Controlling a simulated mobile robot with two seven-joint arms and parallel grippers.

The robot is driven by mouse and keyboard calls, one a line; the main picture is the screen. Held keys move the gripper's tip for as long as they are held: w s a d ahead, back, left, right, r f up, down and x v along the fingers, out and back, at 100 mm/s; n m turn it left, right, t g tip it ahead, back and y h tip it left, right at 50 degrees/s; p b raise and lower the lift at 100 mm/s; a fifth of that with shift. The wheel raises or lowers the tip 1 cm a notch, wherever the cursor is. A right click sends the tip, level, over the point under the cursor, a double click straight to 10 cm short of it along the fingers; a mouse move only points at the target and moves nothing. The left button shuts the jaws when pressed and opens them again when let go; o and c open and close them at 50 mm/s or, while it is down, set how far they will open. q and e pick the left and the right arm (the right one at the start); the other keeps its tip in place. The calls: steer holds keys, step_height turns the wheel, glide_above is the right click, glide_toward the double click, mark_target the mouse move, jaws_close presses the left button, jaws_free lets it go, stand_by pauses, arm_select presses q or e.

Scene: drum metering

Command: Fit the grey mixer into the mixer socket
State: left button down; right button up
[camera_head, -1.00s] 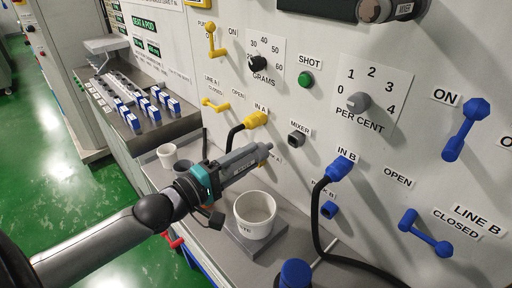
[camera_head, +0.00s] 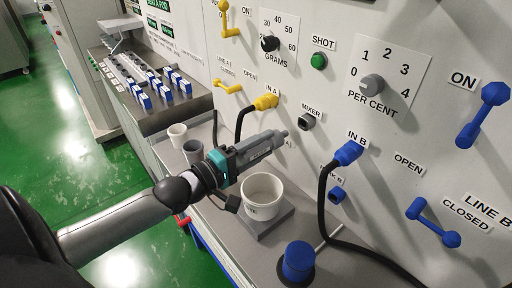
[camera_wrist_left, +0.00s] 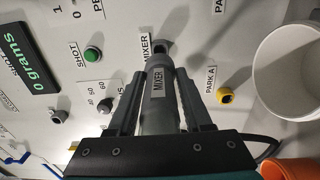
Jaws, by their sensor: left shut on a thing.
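My left gripper (camera_head: 262,148) is shut on the grey mixer (camera_wrist_left: 157,98), a grey cylinder with a MIXER label and a narrower tip. In the left wrist view the mixer lies between the two fingers, its tip pointing at the panel. The mixer socket (camera_head: 307,122) is a grey square fitting under the MIXER label on the white panel. In the head view the mixer's tip is left of and below the socket, apart from it. In the left wrist view the tip overlaps the dark socket (camera_wrist_left: 161,46), and the gap cannot be judged. My right gripper is not in view.
A white tub (camera_head: 262,204) stands on a grey block below the gripper. The yellow IN A plug (camera_head: 266,102) and blue IN B plug (camera_head: 348,153) carry black hoses. A blue-capped item (camera_head: 298,262) stands on the bench. Knobs and levers stick out from the panel.

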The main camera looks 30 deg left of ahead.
mark_target(287, 132)
arm_select(q)
steer(key=shift+x, duration=2.1)
steer(key=shift+p, duration=0.55)
steer(key=shift+b+x, duration=0.3)
steer(key=shift+x, duration=1.6)
steer(key=shift+c, duration=1.2)
jaws_free()
steer(key=shift+p+v, duration=0.7)
steer(key=shift+v, duration=6.9)
